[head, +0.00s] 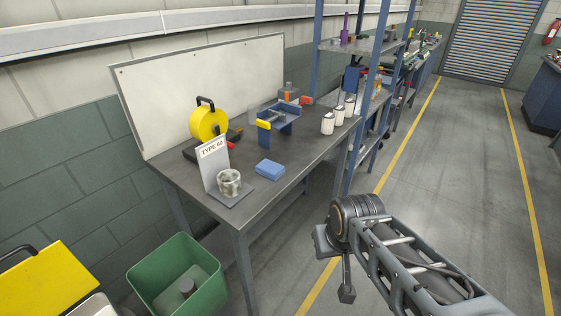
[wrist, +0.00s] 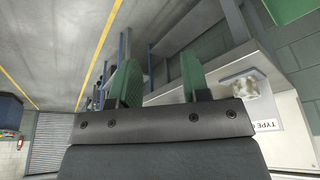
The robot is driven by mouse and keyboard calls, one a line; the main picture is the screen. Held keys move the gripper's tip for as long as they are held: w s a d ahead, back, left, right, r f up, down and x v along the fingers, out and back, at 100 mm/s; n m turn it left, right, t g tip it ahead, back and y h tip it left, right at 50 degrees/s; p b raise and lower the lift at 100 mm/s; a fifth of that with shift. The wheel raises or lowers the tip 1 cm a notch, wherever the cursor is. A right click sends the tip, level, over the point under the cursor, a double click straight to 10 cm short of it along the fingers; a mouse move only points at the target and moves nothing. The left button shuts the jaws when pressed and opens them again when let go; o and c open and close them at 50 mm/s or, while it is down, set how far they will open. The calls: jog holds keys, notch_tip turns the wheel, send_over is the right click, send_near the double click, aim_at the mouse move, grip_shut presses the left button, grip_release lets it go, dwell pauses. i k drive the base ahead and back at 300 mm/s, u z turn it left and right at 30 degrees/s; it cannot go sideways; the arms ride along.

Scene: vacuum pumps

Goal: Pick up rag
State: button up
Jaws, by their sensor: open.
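The rag looks like a small blue folded block (head: 270,169). It lies flat on the grey workbench (head: 225,217) near its front edge, right of the TYPE 60 stand. My gripper (wrist: 160,75) shows in the wrist view as two green fingers set apart with nothing between them. In the head view my arm's end is right of the bench, over the floor and well away from the rag. I cannot make out the rag clearly in the wrist view.
The TYPE 60 stand (head: 212,166) holds a clear ring (head: 229,182). A yellow reel (head: 208,121), a blue bracket (head: 280,124) and white-capped bottles (head: 328,123) stand behind the rag. A green bin (head: 175,272) sits on the floor.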

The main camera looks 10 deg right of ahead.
aim_at(268, 168)
jog(key=u, duration=0.2)
jog(key=i, duration=0.9)
jog(key=u, duration=0.5)
